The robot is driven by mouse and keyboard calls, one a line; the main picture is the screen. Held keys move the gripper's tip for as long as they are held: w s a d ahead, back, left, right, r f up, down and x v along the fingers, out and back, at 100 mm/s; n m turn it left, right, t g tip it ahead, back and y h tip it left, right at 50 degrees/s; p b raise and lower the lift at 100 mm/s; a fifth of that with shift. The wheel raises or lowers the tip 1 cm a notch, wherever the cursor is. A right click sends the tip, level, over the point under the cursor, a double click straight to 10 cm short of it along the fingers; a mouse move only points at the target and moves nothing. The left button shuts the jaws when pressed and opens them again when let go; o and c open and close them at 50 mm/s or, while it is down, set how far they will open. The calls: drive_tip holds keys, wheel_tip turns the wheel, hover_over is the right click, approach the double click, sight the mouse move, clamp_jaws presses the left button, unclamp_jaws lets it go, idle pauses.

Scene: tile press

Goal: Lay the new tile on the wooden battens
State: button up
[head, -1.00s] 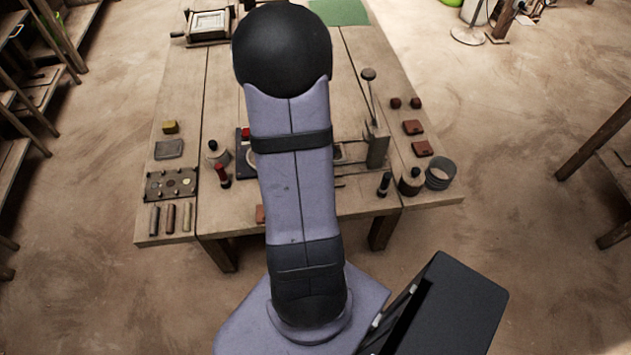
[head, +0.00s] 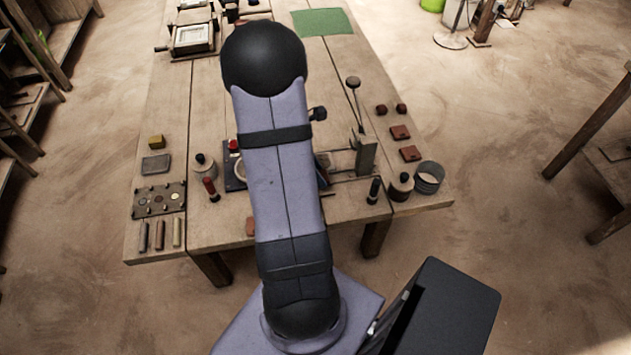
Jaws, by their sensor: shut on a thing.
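My arm rises through the middle of the head view and covers the centre of the table. My gripper is hidden behind it, so I cannot see its fingers or anything between them. A small dark part (head: 318,113), probably of my wrist, shows just right of the arm. I cannot make out the new tile or identify the wooden battens. A press-like device with a tall ball-topped lever (head: 366,155) stands right of my arm, partly covered by it.
Two reddish flat pieces (head: 410,153) and two dark red lumps lie on the table's right side. A framed box (head: 193,38) and green mat (head: 322,22) are farther back.

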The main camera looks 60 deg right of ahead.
drive_tip(key=shift+f, duration=2.15)
drive_tip(key=shift+f, duration=0.15)
drive_tip(key=o, duration=1.1)
drive_tip(key=shift+o, duration=0.2)
